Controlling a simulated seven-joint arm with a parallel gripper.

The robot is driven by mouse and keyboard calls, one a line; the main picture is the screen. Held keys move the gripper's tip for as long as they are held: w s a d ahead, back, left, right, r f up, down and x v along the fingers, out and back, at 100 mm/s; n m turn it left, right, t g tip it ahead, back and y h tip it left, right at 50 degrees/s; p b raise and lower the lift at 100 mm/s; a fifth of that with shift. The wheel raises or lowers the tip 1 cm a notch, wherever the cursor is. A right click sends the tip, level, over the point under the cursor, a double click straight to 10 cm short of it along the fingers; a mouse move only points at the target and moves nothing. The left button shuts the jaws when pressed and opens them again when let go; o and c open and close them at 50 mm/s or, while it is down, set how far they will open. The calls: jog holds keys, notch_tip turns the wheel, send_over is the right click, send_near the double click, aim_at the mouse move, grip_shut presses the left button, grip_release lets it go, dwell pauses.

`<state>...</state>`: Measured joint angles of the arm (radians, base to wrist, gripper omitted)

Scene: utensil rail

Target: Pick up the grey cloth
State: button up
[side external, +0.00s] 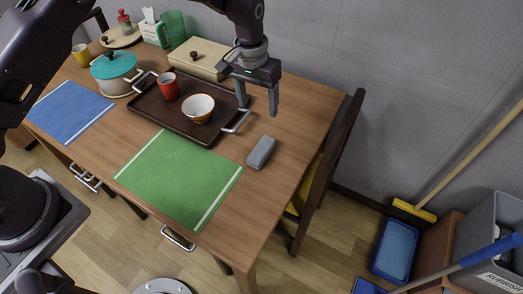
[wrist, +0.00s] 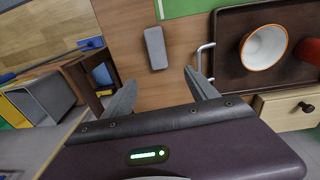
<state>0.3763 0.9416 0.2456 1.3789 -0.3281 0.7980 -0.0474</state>
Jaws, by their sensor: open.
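The grey cloth (side external: 261,152) is a small folded block lying on the wooden table, right of the green placemat (side external: 178,178) and in front of the tray. In the wrist view the cloth (wrist: 156,47) lies beyond my fingertips, near the top middle. My gripper (side external: 258,108) is open and empty, above the table just right of the tray. In the wrist view its two fingers (wrist: 160,80) are spread apart with bare table between them. The gripper is apart from the cloth.
A brown tray (side external: 152,111) with a metal handle holds a red mug (side external: 168,86) and a white bowl (side external: 199,107). A lidded box (side external: 199,58) stands behind it. A chair (side external: 328,155) is at the table's right end. The table around the cloth is clear.

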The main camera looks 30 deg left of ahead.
send_over(261, 148)
jog(key=shift+g+y, duration=0.3)
jog(key=f, duration=1)
jog(key=shift+w+d, duration=0.35)
jog(key=shift+w, duration=0.05)
jog(key=f, duration=0.6)
jog(key=shift+s+a+f, duration=0.25)
jog(key=shift+s+f, duration=0.15)
grip_shut()
